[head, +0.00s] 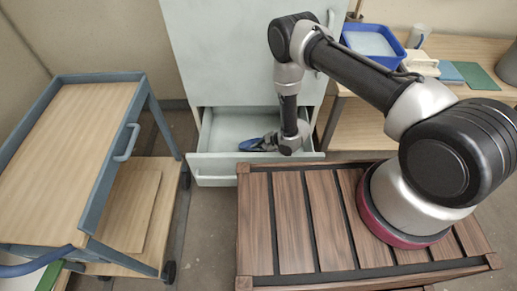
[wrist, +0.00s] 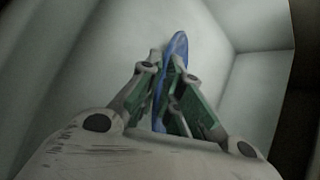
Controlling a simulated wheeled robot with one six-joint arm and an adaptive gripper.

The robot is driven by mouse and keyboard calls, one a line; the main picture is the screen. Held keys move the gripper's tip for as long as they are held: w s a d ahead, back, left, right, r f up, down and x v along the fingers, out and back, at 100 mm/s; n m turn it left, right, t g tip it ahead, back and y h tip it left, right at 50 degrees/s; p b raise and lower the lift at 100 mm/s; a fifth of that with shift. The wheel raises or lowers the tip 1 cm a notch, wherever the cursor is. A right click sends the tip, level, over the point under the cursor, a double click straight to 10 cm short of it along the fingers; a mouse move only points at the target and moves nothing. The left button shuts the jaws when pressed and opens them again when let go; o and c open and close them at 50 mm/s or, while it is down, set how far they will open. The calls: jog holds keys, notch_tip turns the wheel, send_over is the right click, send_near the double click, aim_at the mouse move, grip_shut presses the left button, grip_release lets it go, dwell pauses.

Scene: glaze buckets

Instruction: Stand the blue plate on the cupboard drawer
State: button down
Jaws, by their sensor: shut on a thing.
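The blue plate (head: 251,144) is inside the open cupboard drawer (head: 215,165), near the middle. In the wrist view the plate (wrist: 174,55) shows edge-on between the fingers of my gripper (wrist: 170,82), with the pale drawer interior (wrist: 110,50) around it. My gripper (head: 264,143) is shut on the plate. My fingers hide the plate's lower part, so I cannot tell whether it touches the drawer floor.
The tall pale cupboard (head: 220,50) rises behind the drawer. A blue-framed cart (head: 60,130) stands at the left. A wooden table (head: 460,50) at the right holds a blue tray (head: 400,62), a cup and a green mat. The drawer walls stand close around my gripper.

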jog(key=shift+f, duration=0.25)
jog(key=shift+f, duration=0.15)
jog(key=c, duration=1.6)
grip_release()
jog(key=shift+r, duration=0.2)
jog(key=v, duration=1.2)
jog(key=shift+w+f, duration=0.1)
